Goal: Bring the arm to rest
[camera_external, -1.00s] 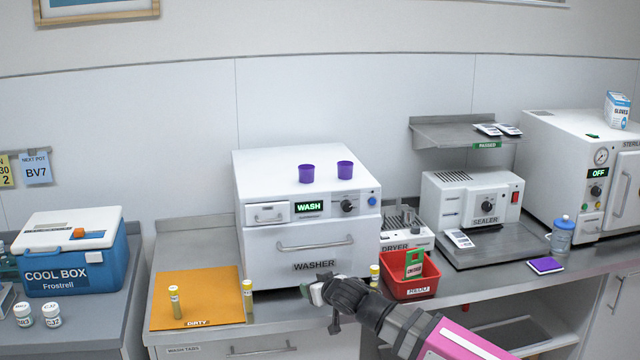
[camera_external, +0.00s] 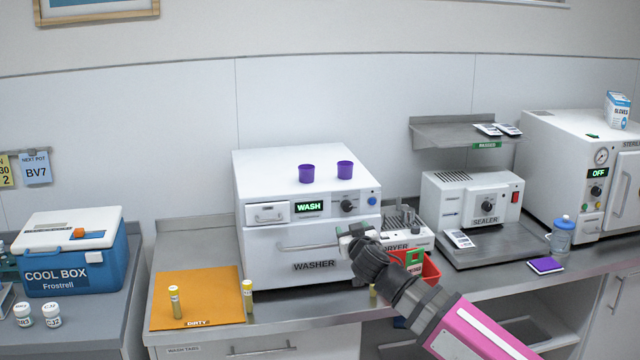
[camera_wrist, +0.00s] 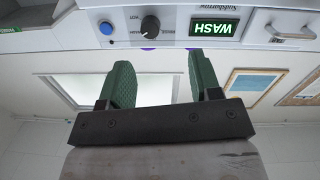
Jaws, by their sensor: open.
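My gripper (camera_external: 346,236) is in front of the right part of the white washer (camera_external: 262,255), near the end of its door handle. I cannot tell whether it touches the handle. In the wrist view my gripper's two green fingers (camera_wrist: 158,85) are spread apart with nothing between them. The washer's front panel shows upside down there, with a lit WASH display (camera_wrist: 214,27) and a blue button (camera_wrist: 106,28). My forearm runs from the lower right and hides part of the red bin (camera_external: 430,268).
Two purple cups (camera_external: 306,174) stand on the washer. The dryer (camera_external: 408,240), sealer (camera_external: 472,203) and sterilizer (camera_external: 570,160) stand to the right. The wall space above is free.

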